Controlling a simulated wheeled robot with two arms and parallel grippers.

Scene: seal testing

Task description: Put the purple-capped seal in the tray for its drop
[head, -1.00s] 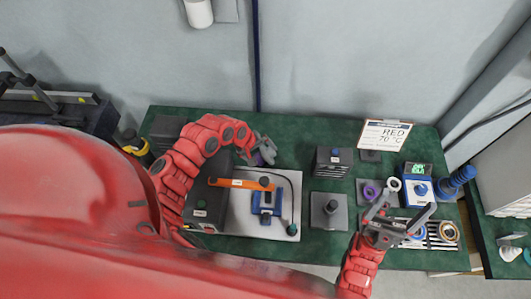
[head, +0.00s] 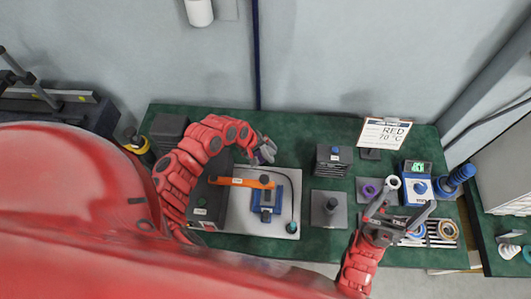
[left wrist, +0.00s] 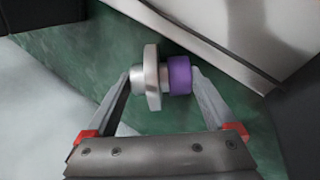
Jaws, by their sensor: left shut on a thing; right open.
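My left gripper (head: 265,152) is shut at the back edge of the light plate in the head view. In the left wrist view the left gripper (left wrist: 163,78) holds the purple-capped seal (left wrist: 180,75) crosswise between its fingertips. The seal has a silver body with a wide round flange and a purple cap at the right finger. In the head view the seal is too small to make out clearly. My right gripper (head: 400,212) is open and empty above the right part of the table. Which holder is the seal's tray I cannot tell.
An orange-handled blue device (head: 266,201) stands on the light plate (head: 236,222). A grey plate with a dark post (head: 329,208), a purple ring (head: 370,190), a blue meter (head: 417,191) and a striped tray (head: 435,243) with rings stand to the right. A sign (head: 385,133) reads RED 70 °C.

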